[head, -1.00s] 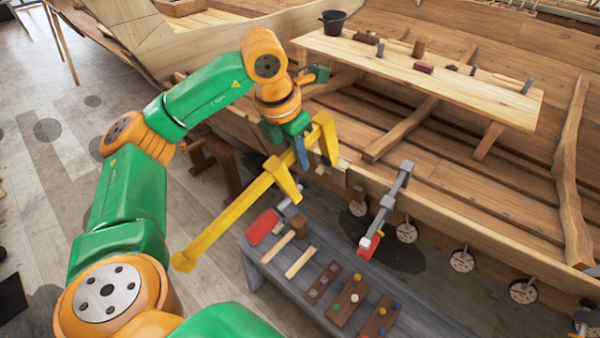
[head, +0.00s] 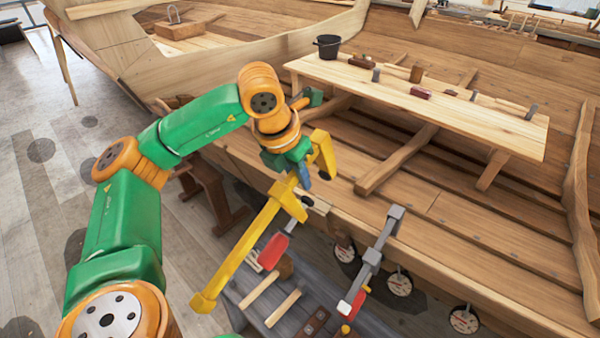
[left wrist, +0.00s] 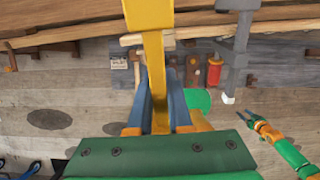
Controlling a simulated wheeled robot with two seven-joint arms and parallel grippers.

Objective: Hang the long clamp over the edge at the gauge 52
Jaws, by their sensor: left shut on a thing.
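The long yellow clamp (head: 247,246) is held by my left gripper (head: 303,174), whose blue fingers are shut on its bar. The clamp slants, its jaw end up beside the hull's plank edge (head: 420,252) and its long bar reaching down left. In the left wrist view the yellow bar (left wrist: 152,70) passes between the blue fingers (left wrist: 160,105). I cannot tell whether the clamp touches the edge. Round gauges (head: 399,282) line the hull below the edge; their numbers are unreadable. My right gripper (left wrist: 249,116) shows small in the left wrist view, its fingers apart and empty.
A grey clamp with a red handle (head: 372,258) hangs on the edge to the right. Another red-handled clamp (head: 272,250) lies by mallets on the low grey bench (head: 235,312). A plank table (head: 450,110) with a black bucket (head: 327,46) and tools stands inside the hull.

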